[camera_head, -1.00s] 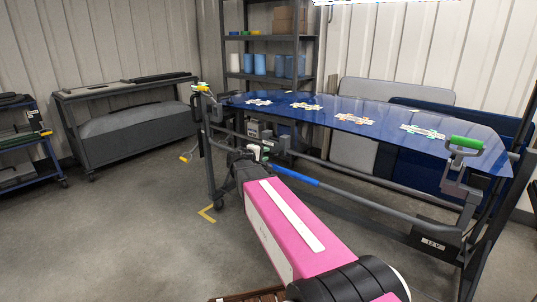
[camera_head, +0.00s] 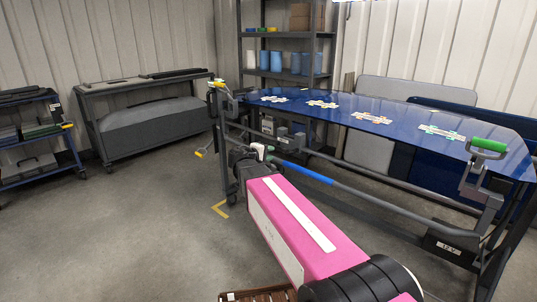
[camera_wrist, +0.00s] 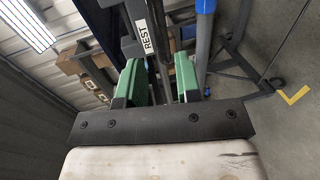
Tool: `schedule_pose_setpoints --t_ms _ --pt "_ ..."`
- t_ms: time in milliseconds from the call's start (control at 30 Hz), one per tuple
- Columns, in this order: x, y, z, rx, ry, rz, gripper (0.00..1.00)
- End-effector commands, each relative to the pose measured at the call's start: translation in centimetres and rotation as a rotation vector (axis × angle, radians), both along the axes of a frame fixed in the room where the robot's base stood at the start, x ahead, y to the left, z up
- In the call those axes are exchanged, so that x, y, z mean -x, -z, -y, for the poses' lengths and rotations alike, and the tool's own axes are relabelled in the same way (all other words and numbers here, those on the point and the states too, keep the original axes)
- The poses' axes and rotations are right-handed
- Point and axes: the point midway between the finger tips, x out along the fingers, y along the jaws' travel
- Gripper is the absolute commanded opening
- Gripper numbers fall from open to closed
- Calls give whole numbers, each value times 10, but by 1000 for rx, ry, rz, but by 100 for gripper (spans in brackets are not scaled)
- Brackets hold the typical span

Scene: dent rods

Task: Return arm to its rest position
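My pink arm reaches forward from the bottom of the head view toward the stand under the blue panel (camera_head: 400,122). In the wrist view my gripper (camera_wrist: 160,80) has two green fingers standing apart. A dark bar with a white "REST" label (camera_wrist: 145,37) shows beyond and between them. I see no clear contact between the fingers and a bar. The blue panel lies on its stand with several colored cross-shaped marks on top.
The stand has a blue-sleeved rail (camera_head: 305,172) and a green handle (camera_head: 489,145). A grey cart (camera_head: 150,120) and a blue cart (camera_head: 35,140) stand at left. A shelf (camera_head: 283,38) is behind. A yellow floor mark (camera_head: 220,209) lies near the stand; open floor is at left.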

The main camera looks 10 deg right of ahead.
Motion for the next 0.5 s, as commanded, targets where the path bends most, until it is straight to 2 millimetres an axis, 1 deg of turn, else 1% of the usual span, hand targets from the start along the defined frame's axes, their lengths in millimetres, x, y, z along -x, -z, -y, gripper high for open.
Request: schedule_pose_setpoints --t_ms 67,133,167,233,267,367,400,467,500 --pt "1 2 1 -6 2 -2 32" --pt "4 8 4 -28 11 -12 32" --pt "7 13 6 -44 17 -19 32" --pt "16 29 12 -102 38 -42 32" --pt "20 38 15 -133 49 -53 32" --pt "40 73 25 -264 98 -103 32" --pt "50 88 28 -323 121 -125 32" --pt "65 110 31 -416 158 -159 32" --pt "76 126 32 -481 184 -182 32"
